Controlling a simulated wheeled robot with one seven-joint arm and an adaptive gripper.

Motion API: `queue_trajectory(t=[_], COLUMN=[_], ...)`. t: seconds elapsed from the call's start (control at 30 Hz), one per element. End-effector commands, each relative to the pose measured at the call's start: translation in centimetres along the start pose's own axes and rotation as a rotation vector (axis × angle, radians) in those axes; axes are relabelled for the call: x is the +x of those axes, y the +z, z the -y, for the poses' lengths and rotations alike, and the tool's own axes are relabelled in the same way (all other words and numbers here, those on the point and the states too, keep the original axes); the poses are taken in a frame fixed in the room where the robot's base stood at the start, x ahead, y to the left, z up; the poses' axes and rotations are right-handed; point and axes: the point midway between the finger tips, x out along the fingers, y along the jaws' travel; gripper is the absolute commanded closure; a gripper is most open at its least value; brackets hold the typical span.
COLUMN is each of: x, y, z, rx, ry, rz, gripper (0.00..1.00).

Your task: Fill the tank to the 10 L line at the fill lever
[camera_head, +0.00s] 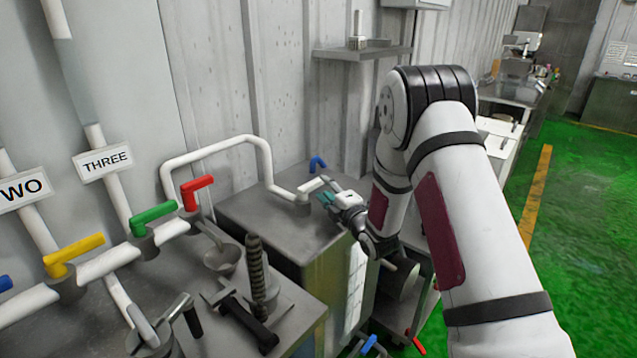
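A metal tank (262,222) with a flat top stands in the middle of the view. A white pipe (215,150) arches over to a fitting on its top, where a short pale handle (312,184) sticks out. A blue lever (317,163) shows just behind it. My gripper (327,196), with teal fingertips, is over the tank top close to the pale handle. I cannot tell whether it touches the handle or how far its fingers are apart. A pale upright strip (355,280) is on the tank's front; no level or 10 L mark is readable.
A pipe on the left carries yellow (73,253), green (153,217) and red (196,190) levers. A hammer (243,318), a threaded rod (257,272) and a funnel (222,258) are on the near metal top. A wall shelf (352,54) is behind. Green floor (575,190) is clear at right.

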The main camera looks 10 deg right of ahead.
Motion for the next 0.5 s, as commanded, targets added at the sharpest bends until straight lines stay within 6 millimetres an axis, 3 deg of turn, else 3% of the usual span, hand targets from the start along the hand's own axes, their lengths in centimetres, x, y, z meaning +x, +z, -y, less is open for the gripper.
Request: queue_trajectory(t=[0.2,0.5], x=[3.4,4.9], y=[0.0,0.0], z=[0.0,0.0], rx=[0.000,0.001], ry=[0.001,-0.001], rz=[-0.001,0.000], gripper=[0.62,0.62])
